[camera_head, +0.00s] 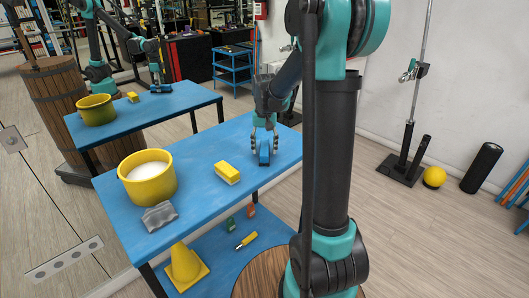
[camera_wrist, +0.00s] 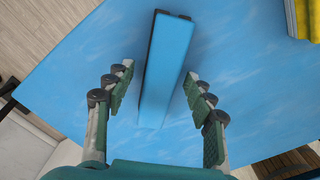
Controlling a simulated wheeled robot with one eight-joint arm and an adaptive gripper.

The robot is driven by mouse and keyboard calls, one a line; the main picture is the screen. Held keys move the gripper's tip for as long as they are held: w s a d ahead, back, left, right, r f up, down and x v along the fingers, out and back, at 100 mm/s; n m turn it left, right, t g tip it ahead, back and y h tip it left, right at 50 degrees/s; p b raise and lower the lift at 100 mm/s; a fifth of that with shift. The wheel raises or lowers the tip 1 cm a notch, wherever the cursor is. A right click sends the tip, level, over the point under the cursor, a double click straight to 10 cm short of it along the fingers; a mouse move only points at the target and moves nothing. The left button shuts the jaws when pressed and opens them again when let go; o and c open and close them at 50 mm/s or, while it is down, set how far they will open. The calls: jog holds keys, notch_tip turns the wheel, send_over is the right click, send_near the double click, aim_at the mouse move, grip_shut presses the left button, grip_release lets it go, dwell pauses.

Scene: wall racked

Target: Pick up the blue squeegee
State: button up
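The blue squeegee (camera_wrist: 166,62) lies on the blue table (camera_head: 205,218) near its right end. In the wrist view it is a long blue bar with a dark edge at its far end, reaching back between my fingers. My gripper (camera_wrist: 158,95) is open, with one pair of fingers on each side of the squeegee and a visible gap on both sides. In the head view my gripper (camera_head: 264,143) points down over the squeegee (camera_head: 264,154). Whether the fingertips touch the table is hard to tell.
A yellow sponge (camera_head: 227,172), a yellow bucket (camera_head: 147,178) with white contents and a grey cloth (camera_head: 159,216) sit on the table. A yellow cone (camera_head: 184,266) stands on the lower shelf. A mirror at left repeats the scene. Table around the squeegee is clear.

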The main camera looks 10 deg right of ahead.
jog(key=c, duration=1.2)
jog(key=shift+r, duration=0.1)
